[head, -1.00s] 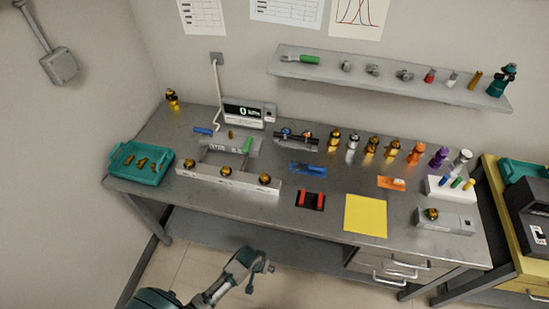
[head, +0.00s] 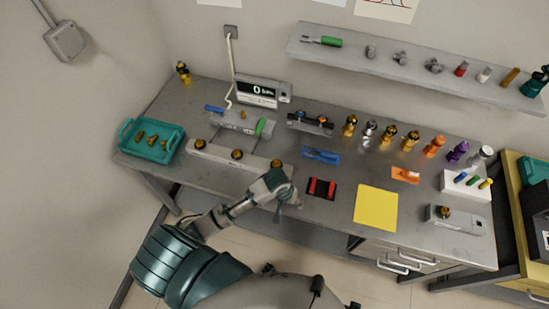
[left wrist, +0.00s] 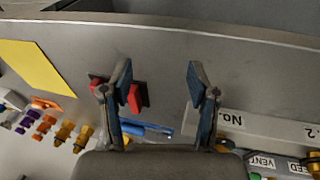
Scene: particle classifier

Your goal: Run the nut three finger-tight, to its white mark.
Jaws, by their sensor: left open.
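The pale block (head: 217,153) on the bench carries a row of three brass fittings: left (head: 200,144), middle (head: 237,154) and right (head: 277,164). Which one is nut three, and its white mark, cannot be made out. My left gripper (head: 289,198) is over the bench's front edge, just in front of the block's right end. In the left wrist view its two blue-padded fingers (left wrist: 160,70) are spread and empty. The block (left wrist: 262,133) shows there right of the fingers, with partly readable lettering; a brass piece (left wrist: 226,144) is partly hidden by the right finger. My right gripper is not in view.
A red-and-black holder (head: 322,188) and a blue tool (head: 321,155) lie right of the block. A teal tray (head: 124,152) with brass parts is at left. A yellow sheet (head: 376,208) and several fittings stand farther right.

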